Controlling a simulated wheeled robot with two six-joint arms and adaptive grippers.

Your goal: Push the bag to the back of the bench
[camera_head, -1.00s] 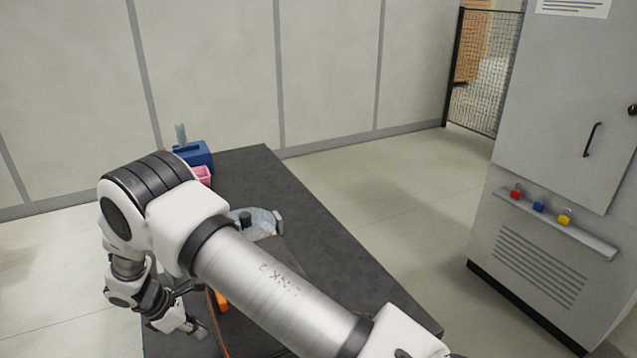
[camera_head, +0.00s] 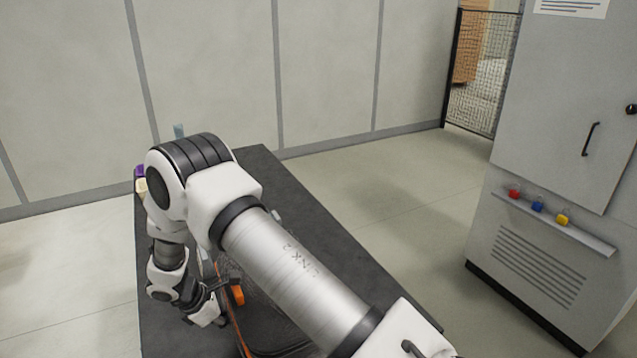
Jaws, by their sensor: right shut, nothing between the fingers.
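My right arm reaches across the dark bench (camera_head: 262,170) and hides much of its top. My right gripper (camera_head: 212,318) is shut and empty, pointing down low over the left part of the bench. Just right of it are an orange piece (camera_head: 238,294) and a dark item with an orange-brown edge (camera_head: 270,338), partly behind my forearm. A small pale part (camera_head: 277,215) shows past the arm's right side. I cannot tell for sure which of these is the bag; most of it may be hidden. My left gripper is not in view.
Purple (camera_head: 140,171) and cream (camera_head: 142,187) items stand at the bench's left edge. A teal item (camera_head: 179,131) shows behind my arm. The bench's far right corner is bare. A grey cabinet (camera_head: 560,130) stands to the right, with open floor between.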

